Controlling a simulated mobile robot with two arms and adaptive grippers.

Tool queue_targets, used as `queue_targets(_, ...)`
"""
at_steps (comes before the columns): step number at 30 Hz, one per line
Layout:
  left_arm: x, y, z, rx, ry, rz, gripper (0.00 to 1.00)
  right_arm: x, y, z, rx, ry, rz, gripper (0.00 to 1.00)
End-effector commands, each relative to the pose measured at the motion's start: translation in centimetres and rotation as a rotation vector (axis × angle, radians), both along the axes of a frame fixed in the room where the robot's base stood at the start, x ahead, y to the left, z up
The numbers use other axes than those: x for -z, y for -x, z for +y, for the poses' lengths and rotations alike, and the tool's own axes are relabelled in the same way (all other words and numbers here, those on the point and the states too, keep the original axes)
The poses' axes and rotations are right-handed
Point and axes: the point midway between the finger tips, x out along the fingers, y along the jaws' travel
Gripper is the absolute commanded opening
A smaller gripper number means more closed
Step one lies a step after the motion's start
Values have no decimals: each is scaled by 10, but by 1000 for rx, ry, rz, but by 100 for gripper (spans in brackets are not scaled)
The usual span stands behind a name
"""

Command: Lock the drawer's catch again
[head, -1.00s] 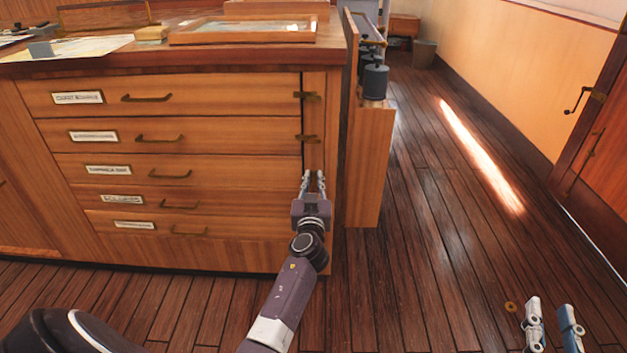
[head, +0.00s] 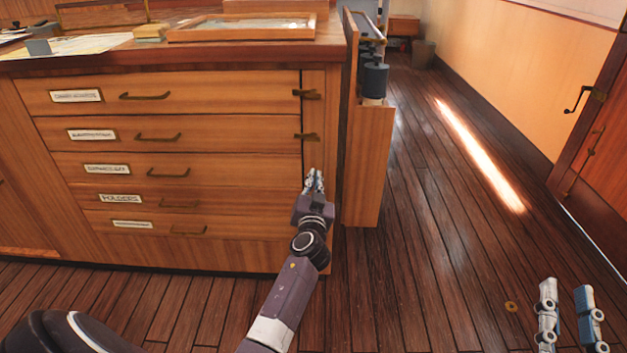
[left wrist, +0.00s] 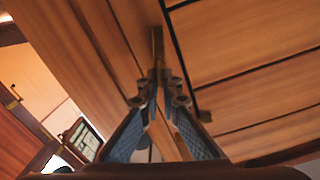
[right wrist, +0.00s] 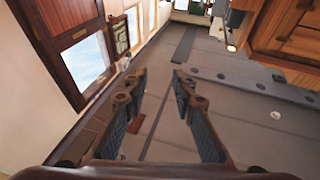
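The wooden cabinet has a stack of drawers, all looking shut; the third drawer (head: 230,168) is level with my left gripper (head: 315,180). In the left wrist view a brass catch (left wrist: 157,45) lies along the side post, beside the drawer gap, not across it. My left gripper's fingertips have closed in on either side of this catch and seem to pinch it. In the head view the gripper hides it. Two more catches, the top one (head: 306,95) and the second (head: 306,137), lie across the gap. My right gripper (right wrist: 160,78) is open and empty.
A framed glass panel (head: 243,28) and a chart (head: 75,47) lie on the cabinet top. A wooden stand (head: 368,165) with dark cylinders stands just right of the cabinet. The plank floor (head: 440,240) to the right is mostly clear.

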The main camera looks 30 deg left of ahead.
Motion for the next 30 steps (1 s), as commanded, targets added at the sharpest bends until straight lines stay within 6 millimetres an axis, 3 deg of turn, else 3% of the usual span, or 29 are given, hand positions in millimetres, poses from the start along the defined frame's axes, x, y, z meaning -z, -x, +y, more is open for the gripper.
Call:
queue_targets(6,3,-1,-3,0,-175,110,0,-17,6,1,-6,-23,-84,25)
queue_targets(15,5,-2,-4,1,-421,261,0,-26,10,1,-8,-34,-123,25)
queue_targets(26,7,-3,-6,1,-711,438,0,-18,5,1,-6,-22,-78,25)
queue_targets(30,9,-4,-7,2,-816,502,0,-4,2,0,0,-4,-13,25)
